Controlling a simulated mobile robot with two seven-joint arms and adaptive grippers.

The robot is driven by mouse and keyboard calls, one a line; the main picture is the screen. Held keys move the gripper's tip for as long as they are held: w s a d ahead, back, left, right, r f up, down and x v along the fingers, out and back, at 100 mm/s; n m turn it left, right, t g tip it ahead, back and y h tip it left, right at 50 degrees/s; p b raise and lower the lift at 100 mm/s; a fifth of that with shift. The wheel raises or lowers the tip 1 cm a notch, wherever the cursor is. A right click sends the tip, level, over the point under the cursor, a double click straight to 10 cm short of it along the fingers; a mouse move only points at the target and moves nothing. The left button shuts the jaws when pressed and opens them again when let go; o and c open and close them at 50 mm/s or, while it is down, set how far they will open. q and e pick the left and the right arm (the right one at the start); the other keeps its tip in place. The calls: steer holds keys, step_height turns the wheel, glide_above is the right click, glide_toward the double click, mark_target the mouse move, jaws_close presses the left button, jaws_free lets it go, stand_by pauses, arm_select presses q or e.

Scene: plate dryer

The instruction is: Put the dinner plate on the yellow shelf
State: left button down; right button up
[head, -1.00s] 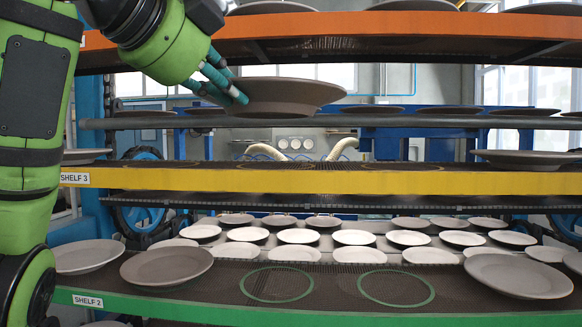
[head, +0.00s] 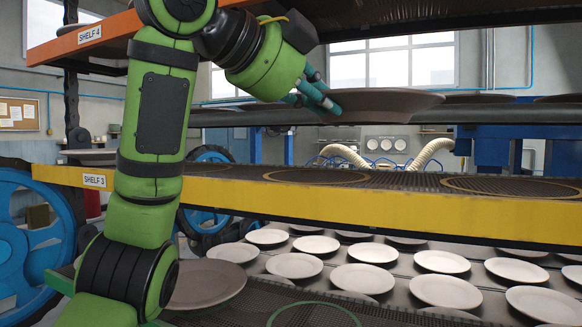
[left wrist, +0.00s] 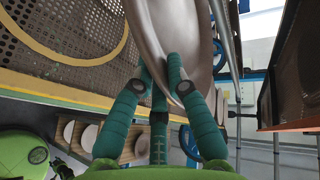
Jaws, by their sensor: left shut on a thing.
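My left gripper (head: 318,98) is shut on the rim of a brown-grey dinner plate (head: 385,104). The plate is held roughly level above the yellow shelf (head: 400,197), labelled SHELF 3, and apart from it. In the left wrist view the teal fingers of the left gripper (left wrist: 172,82) pinch the edge of the plate (left wrist: 165,30). The yellow shelf's mesh top (left wrist: 40,75) shows at the left there, with a yellow ring marked on it. In the head view two yellow rings on the shelf top are bare. My right gripper is not in view.
An orange shelf (head: 120,38), labelled SHELF 4, is above the held plate. Below, a green-edged shelf holds a brown plate (head: 205,284), and rows of pale plates (head: 372,251) lie behind. A blue wheel (head: 35,240) stands at the left.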

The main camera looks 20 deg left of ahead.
mark_target(269, 183)
arm_select(q)
steer(key=a, duration=0.1)
steer(key=a+f, duration=0.1)
steer(key=a, duration=0.1)
steer(key=a+f, duration=0.1)
steer(key=shift+w+a+f, duration=0.1)
steer(key=shift+w+a, duration=0.15)
steer(key=shift+w, duration=0.05)
steer(key=a+f, duration=0.1)
steer(key=a, duration=0.1)
steer(key=w+a+f, duration=0.1)
steer(key=shift+a+f, duration=0.15)
steer(key=shift+a, duration=0.2)
steer(key=shift+a+f, duration=0.15)
steer(key=shift+a, duration=0.05)
steer(key=shift+a+f, duration=0.1)
steer(key=shift+f, duration=0.05)
step_height(269, 183, down, 3)
steer(key=shift+f, duration=0.45)
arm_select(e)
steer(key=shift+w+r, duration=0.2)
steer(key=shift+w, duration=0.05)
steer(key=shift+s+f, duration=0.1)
